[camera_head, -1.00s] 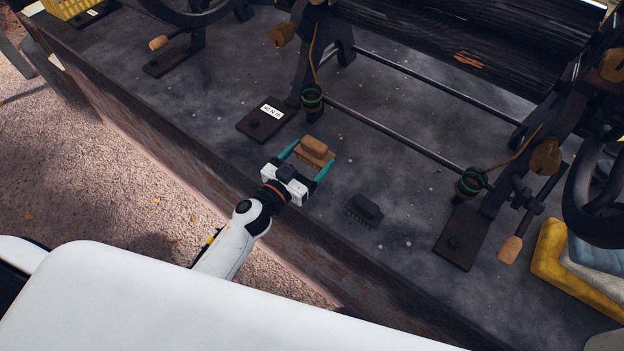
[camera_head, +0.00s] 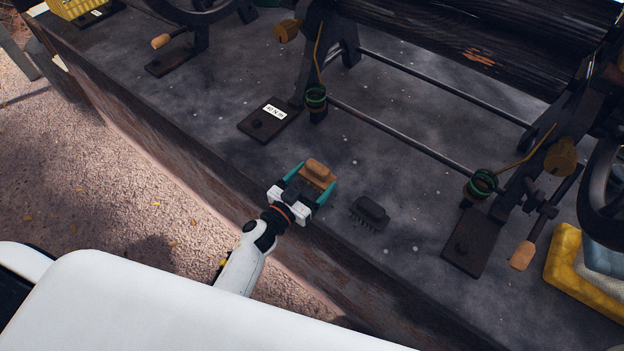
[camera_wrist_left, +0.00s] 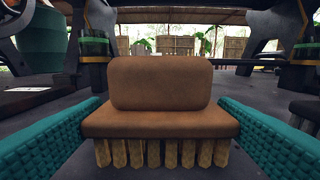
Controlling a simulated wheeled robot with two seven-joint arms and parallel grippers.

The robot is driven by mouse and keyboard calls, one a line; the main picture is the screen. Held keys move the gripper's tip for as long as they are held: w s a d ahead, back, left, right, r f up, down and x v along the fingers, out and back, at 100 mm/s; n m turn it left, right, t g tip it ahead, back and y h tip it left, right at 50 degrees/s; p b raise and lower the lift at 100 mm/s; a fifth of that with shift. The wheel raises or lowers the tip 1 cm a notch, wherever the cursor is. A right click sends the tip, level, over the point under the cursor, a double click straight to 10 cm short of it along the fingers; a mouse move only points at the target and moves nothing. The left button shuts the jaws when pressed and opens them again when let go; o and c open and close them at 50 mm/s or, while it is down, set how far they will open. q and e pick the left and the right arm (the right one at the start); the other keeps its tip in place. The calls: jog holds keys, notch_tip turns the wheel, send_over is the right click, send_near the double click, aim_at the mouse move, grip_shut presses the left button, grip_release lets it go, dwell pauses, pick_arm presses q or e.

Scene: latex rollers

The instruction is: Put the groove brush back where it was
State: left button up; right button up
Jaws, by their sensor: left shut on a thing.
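The groove brush (camera_head: 318,173) is a brown wooden block with a raised grip and pale bristles underneath. My left gripper (camera_head: 306,184) is shut on it, with a teal finger at each end of the block. In the left wrist view the brush (camera_wrist_left: 160,95) sits level between the fingers, bristles down. It is over the front part of the dark stone table (camera_head: 215,95); I cannot tell whether the bristles touch the top. A second, dark brush (camera_head: 370,213) stands on the table to its right, apart from it. My right gripper is not in view.
Behind the brush stands a roller machine (camera_head: 460,50) with green rings and a low rod. A dark foot plate with a white label (camera_head: 274,112) lies left of the brush. The table's front edge is close.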

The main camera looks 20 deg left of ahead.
pick_arm(q)
jog(key=o, duration=0.8)
jog(key=shift+r, duration=0.25)
jog(key=v, duration=1.2)
jog(key=shift+b, duration=0.35)
jog(key=s+a+f+n+g+y, duration=0.1)
jog(key=s+f+g+y, duration=0.3)
jog(key=f, duration=0.9)
jog(key=s+a+f+n+g+y, duration=0.1)
jog(key=s+f+n+g, duration=0.3)
jog(key=f, duration=0.8)
jog(key=s+f+m+g, duration=0.1)
jog(key=s+f+g, duration=0.1)
jog(key=s+f, duration=0.3)
jog(key=s+a+f+m+g, duration=0.1)
jog(key=s+f+g, duration=0.2)
jog(key=s, duration=0.8)
jog(key=s+a+f+m+g+y, duration=0.1)
jog(key=s+f+g, duration=0.2)
jog(key=s+f, duration=0.3)
jog(key=shift+s+a+f, duration=0.1)
jog(key=shift+s+f, duration=0.05)
jog(key=shift+s, duration=0.4)
jog(key=shift+s+a+f, duration=0.1)
jog(key=shift+s+f, duration=0.05)
jog(key=shift+s, duration=0.4)
